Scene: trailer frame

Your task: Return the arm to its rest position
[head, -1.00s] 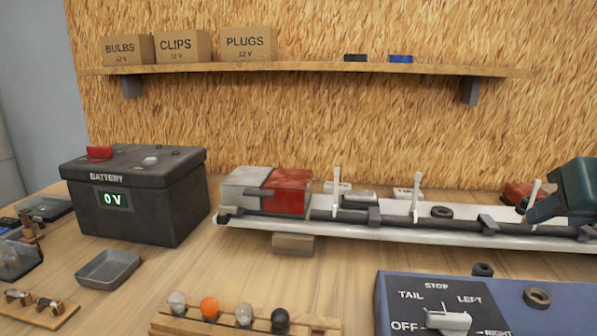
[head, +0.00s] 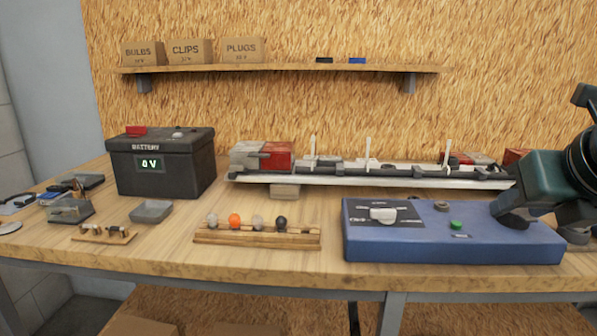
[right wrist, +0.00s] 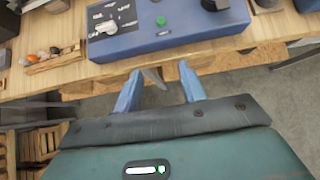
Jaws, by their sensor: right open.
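My right arm (head: 545,185), with a green housing and dark parts, comes in from the right edge of the head view, in front of the right end of the blue control box (head: 400,245). In the right wrist view my right gripper (right wrist: 160,88) shows two blue fingers spread apart with nothing between them. The fingers appear over the bench's front edge, with the blue box (right wrist: 170,35) beyond them. Parts of the right arm are cut off by the frame. My left gripper is not in view.
A black battery (head: 165,170) reading 0 V stands at left. A white light bar (head: 330,180) lies along the back. A wooden bulb rack (head: 255,240) and a grey tray (head: 151,211) sit at the front. A shelf (head: 290,69) holds boxes.

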